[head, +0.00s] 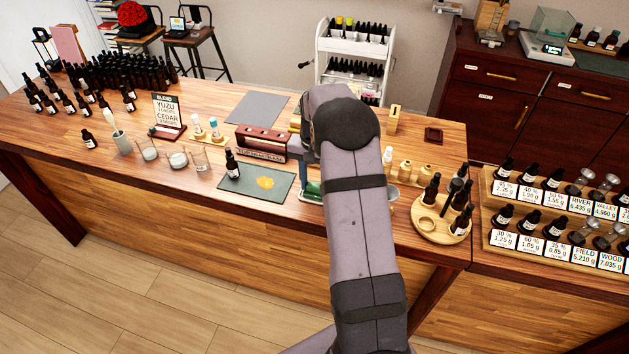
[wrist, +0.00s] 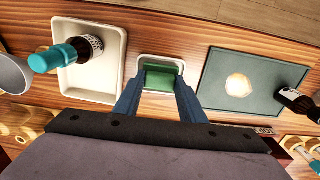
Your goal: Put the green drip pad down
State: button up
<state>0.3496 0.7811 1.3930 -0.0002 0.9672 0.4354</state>
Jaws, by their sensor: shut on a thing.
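The green drip pad (wrist: 163,80) is between the two blue fingers of my gripper (wrist: 160,92), which is shut on it. A small white tray (wrist: 160,59) lies directly under the pad in the wrist view; I cannot tell whether the pad touches its floor. In the head view the pad (head: 312,188) shows as a green patch just left of my arm, right of the dark green mat. My arm hides part of the gripper and tray there.
The dark green mat (wrist: 216,82) bears a yellowish puddle (wrist: 239,85) and a dark bottle (wrist: 297,103). On the other side, a larger white tray (wrist: 112,82) holds a teal-capped bottle (wrist: 70,54). A round wooden stand (head: 421,238) with bottles is right of my arm.

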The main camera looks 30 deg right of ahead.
aim_at(314, 185)
jog(key=shift+f, duration=0.1)
jog(key=o, duration=0.9)
notch_tip(314, 185, up, 12)
jog(key=b, duration=0.3)
jog(key=s+a+f+n, duration=0.3)
jog(key=s+a, duration=0.2)
jog(key=s, duration=0.3)
jog(key=s+a+f+n, duration=0.3)
jog(key=s+a, duration=0.3)
jog(key=s, duration=0.3)
jog(key=s+a+f+n, duration=0.3)
jog(key=s+a, duration=0.3)
jog(key=s, duration=0.2)
jog(key=shift+s+a+f, duration=0.1)
jog(key=shift+s+f, duration=0.05)
jog(key=shift+f, duration=0.2)
